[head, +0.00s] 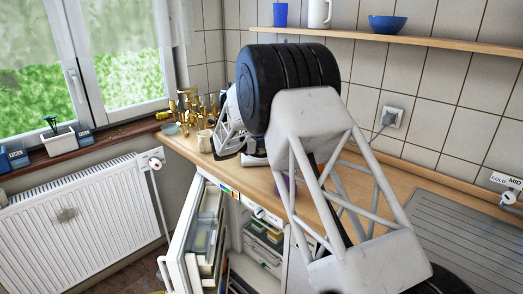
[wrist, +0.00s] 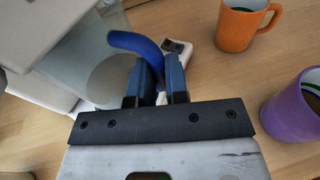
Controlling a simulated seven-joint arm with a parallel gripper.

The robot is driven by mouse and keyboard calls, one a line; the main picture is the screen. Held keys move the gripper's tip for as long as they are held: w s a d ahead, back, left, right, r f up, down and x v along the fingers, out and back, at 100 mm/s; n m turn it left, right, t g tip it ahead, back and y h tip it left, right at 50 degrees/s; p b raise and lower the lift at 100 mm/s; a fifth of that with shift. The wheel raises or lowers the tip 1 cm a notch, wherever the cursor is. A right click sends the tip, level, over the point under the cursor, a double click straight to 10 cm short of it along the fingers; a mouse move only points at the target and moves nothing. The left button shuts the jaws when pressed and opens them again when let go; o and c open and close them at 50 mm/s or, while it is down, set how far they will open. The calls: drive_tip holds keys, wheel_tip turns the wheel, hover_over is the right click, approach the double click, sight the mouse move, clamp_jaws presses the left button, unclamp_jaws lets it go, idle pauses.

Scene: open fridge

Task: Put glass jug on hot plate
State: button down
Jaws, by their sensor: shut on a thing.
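In the wrist view my gripper (wrist: 160,75) is shut on the blue handle (wrist: 130,41) of the glass jug. The clear jug body (wrist: 97,52) lies to the left of the fingers. A round grey disc, probably the hot plate (wrist: 113,84), shows beside or through the glass; I cannot tell whether the jug touches it. A pale appliance (wrist: 50,30) stands at the left, and a white base with a dark switch (wrist: 177,47) shows beyond the fingers. In the head view my arm hides the gripper and the jug.
An orange mug (wrist: 240,25) and a purple mug (wrist: 294,108) stand on the wooden counter to the right of my gripper. In the head view a pale cup (head: 204,141) and several gold items (head: 188,106) stand near the window. The fridge door (head: 196,235) is open below.

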drive_tip(key=shift+f, duration=1.7)
drive_tip(key=shift+f, duration=0.15)
drive_tip(key=c, duration=1.1)
unclamp_jaws()
drive_tip(key=v, duration=1.2)
